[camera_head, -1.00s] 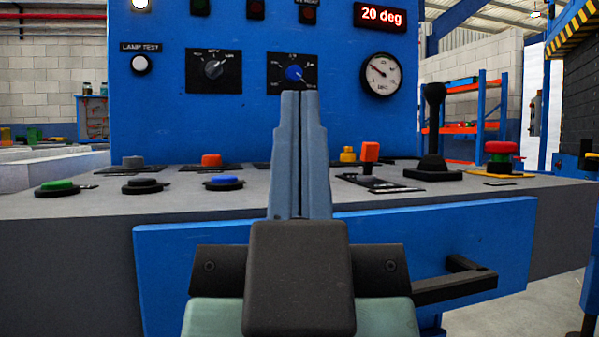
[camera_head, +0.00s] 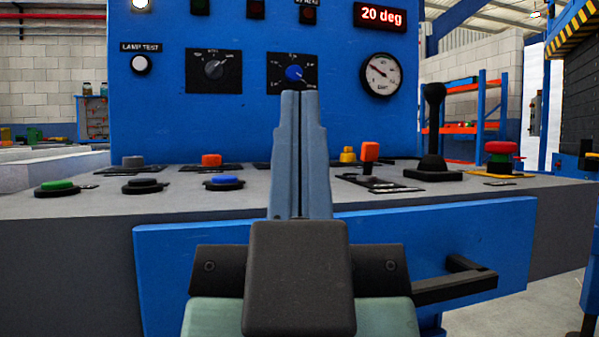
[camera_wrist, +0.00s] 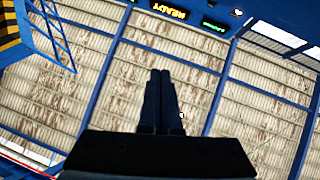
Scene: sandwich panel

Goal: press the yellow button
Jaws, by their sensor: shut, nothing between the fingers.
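The yellow button (camera_head: 347,154) is small and sits towards the back of the grey console top, just right of my gripper in the head view. An orange toggle (camera_head: 369,152) stands close in front of it and to its right. My gripper (camera_head: 299,95) points upward in front of the blue panel, its two fingers together and empty. It overlaps part of the console and a dial with a blue knob in the picture. In the wrist view my gripper (camera_wrist: 160,74) shows dark and closed against the roof. The yellow button does not show there.
The console also bears a green button (camera_head: 57,186), a blue button (camera_head: 223,181), an orange button (camera_head: 211,160), a black lever (camera_head: 432,125) and a red mushroom button (camera_head: 501,149). A blue drawer front with a black handle (camera_head: 455,284) lies below. The upright panel (camera_head: 250,120) stands behind.

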